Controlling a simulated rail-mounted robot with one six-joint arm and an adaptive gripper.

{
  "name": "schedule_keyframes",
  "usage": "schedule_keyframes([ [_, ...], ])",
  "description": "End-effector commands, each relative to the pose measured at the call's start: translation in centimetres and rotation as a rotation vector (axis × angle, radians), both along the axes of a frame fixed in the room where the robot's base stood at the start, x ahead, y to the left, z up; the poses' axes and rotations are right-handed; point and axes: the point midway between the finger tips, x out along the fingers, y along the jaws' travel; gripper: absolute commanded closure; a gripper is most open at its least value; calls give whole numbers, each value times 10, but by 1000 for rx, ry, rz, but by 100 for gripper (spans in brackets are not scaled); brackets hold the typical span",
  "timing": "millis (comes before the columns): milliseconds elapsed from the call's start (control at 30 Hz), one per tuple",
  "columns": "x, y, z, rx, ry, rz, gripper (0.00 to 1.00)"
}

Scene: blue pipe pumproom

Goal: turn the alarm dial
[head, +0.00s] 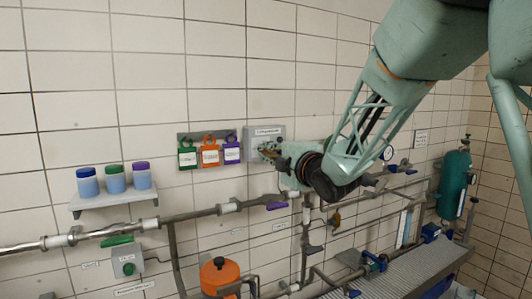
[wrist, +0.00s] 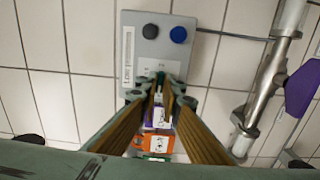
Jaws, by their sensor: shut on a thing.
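A grey alarm box (head: 251,140) with a label along its top is fixed to the tiled wall. In the wrist view the box (wrist: 165,60) shows a black knob (wrist: 150,31) and a blue knob (wrist: 178,35). My gripper (head: 267,151) reaches the front of the box from the right. In the wrist view my gripper (wrist: 160,84) has its fingertips close together at the edge of the box away from the two knobs. It is shut on the alarm dial, which is mostly hidden between the fingers.
Green, orange and purple tags (head: 210,152) hang on a rack just left of the box. A shelf (head: 112,199) with lidded jars is further left. A pipe (head: 190,215) runs below, with an orange tank (head: 220,275) under it.

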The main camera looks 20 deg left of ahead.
Motion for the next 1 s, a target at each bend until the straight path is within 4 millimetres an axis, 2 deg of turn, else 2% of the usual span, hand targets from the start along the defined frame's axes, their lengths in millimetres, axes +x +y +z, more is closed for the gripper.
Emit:
schedule_keyframes([
  [367, 0, 0, -3, 108, 117, 0, 100],
  [1000, 0, 0, -2, 407, 448, -1, 100],
])
